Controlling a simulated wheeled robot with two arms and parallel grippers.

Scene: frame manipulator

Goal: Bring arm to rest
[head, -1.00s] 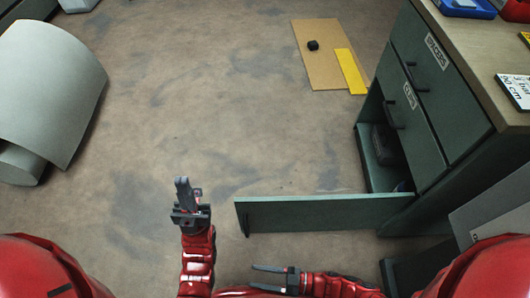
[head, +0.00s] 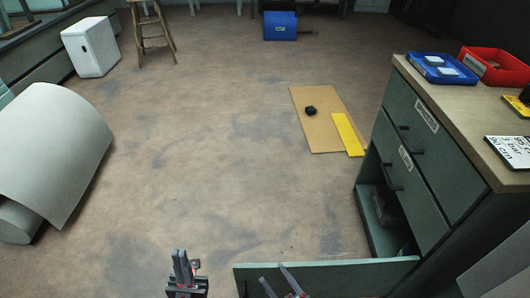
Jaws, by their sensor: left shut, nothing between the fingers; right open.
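My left gripper (head: 184,270) shows at the bottom edge of the head view, left of centre. It points up the picture, its fingers are together, and nothing is between them. My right gripper (head: 279,282) is at the bottom edge to its right. Its two fingers are spread apart and empty, in front of the lowered green cabinet door panel (head: 340,274). Whether its fingers touch the panel I cannot tell. Most of both arms is below the picture.
A green cabinet (head: 437,190) with a wooden top stands at the right, its lower compartment open. A cardboard sheet (head: 315,130) with a yellow strip (head: 347,134) lies on the floor. A large pale roll (head: 50,160) is at the left. The middle floor is clear.

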